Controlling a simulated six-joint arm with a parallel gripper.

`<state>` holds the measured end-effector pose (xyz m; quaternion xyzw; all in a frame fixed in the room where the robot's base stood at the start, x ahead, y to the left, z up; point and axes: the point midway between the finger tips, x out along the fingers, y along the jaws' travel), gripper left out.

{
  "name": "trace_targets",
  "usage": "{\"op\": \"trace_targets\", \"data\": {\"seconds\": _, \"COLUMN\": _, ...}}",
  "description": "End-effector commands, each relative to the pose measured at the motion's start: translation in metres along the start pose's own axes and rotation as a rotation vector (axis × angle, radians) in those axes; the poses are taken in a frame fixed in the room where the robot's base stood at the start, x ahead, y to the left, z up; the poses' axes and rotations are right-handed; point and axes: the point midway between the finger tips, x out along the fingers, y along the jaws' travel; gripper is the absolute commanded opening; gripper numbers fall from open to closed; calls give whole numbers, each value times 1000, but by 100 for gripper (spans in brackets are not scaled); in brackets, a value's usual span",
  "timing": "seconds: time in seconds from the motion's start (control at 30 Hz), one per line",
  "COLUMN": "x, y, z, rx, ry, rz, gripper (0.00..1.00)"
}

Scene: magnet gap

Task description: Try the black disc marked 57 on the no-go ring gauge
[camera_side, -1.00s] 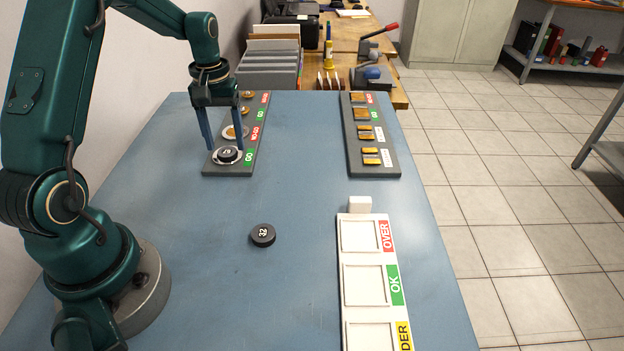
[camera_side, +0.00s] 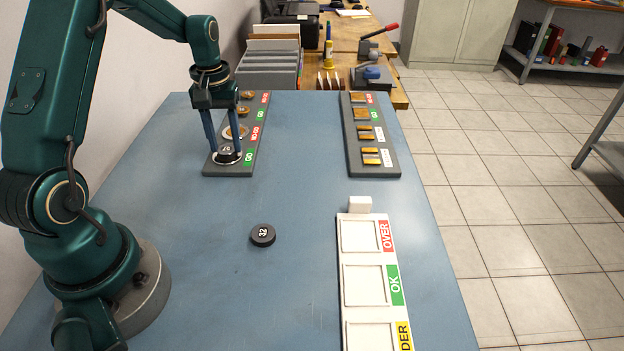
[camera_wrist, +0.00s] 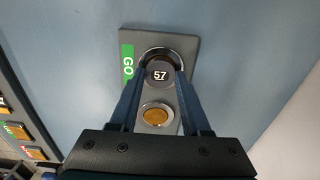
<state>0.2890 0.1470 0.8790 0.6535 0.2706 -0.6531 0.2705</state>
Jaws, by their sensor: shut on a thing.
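The black disc marked 57 (camera_side: 227,149) is at the front GO ring of the left gauge board (camera_side: 238,170). My gripper (camera_side: 227,153) points down and is shut on it, one finger on each side. In the wrist view the disc (camera_wrist: 160,73) sits between the fingertips, with the silver GO ring (camera_wrist: 160,53) showing around its far edge. I cannot tell whether the disc rests on the ring or is slightly raised. The no-go ring (camera_side: 236,132), with an orange centre, lies just behind; in the wrist view the ring (camera_wrist: 157,116) is between my fingers, nothing on it.
A black disc marked 32 (camera_side: 262,235) lies on the open blue table. A white sorting tray (camera_side: 362,259) with OVER and OK labels is at the front right, a white block (camera_side: 360,204) behind it. Another gauge board (camera_side: 372,170) stands at the back right.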

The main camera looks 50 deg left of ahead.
Motion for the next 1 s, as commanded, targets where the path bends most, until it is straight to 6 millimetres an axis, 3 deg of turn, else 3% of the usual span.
{"op": "trace_targets", "data": {"seconds": 0.7, "x": -41, "y": 0, "z": 0, "rx": 0, "ry": 1, "rz": 0, "gripper": 0}}
{"op": "trace_targets", "data": {"seconds": 1.0, "x": -44, "y": 0, "z": 0, "rx": 0, "ry": 0, "rz": 0, "gripper": 0}}
